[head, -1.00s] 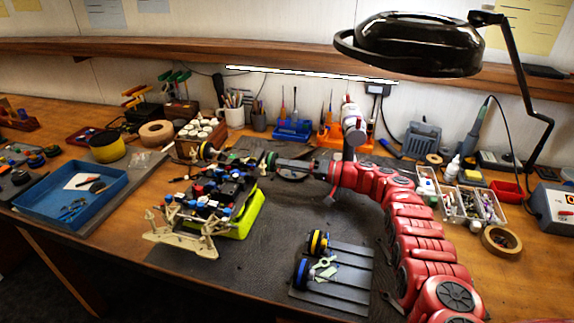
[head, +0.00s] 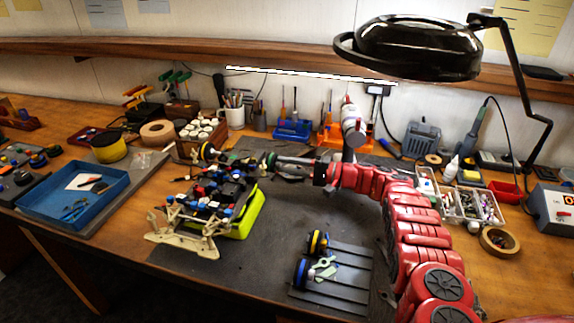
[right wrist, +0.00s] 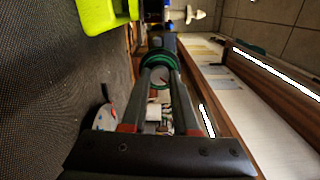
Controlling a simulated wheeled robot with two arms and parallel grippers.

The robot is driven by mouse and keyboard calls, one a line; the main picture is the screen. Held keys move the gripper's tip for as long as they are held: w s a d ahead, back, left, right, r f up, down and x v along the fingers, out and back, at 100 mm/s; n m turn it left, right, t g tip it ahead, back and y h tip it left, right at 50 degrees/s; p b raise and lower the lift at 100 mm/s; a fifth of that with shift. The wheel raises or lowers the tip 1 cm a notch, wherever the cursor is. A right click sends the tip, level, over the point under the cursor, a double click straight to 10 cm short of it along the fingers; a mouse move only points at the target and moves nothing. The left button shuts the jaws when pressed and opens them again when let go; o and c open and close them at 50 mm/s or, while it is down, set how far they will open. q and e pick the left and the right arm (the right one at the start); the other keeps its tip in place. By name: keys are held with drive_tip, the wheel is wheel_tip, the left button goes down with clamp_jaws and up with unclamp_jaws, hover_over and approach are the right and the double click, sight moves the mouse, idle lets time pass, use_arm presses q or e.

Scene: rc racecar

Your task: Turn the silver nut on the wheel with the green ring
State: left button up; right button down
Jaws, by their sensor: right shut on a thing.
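In the right wrist view, the two long fingers (right wrist: 161,78) close in on the wheel's centre, around a small grey piece that I take for the silver nut (right wrist: 159,74). The nut is mostly hidden by the fingers. My left gripper is not in view.
The car rests on a lime-green stand (head: 245,215). A blue tray (head: 70,195) is at left. A black lamp (head: 420,45) hangs above right.

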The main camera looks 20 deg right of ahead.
drive_tip(key=shift+f+m+b, duration=0.15)
drive_tip(key=shift+m+b, duration=0.5)
drive_tip(key=shift+m, duration=0.25)
drive_tip(key=m+b, duration=0.3)
drive_tip(key=b, duration=0.1)
drive_tip(key=shift+f+m, duration=0.15)
drive_tip(key=shift+m, duration=0.15)
drive_tip(key=shift+m+b, duration=0.55)
drive_tip(key=shift+m, duration=0.15)
drive_tip(key=shift+r+m+b, duration=0.2)
drive_tip(key=shift+m+b, duration=0.4)
drive_tip(key=shift+m, duration=0.4)
drive_tip(key=c, duration=0.6)
unclamp_jaws()
drive_tip(key=shift+c, duration=0.2)
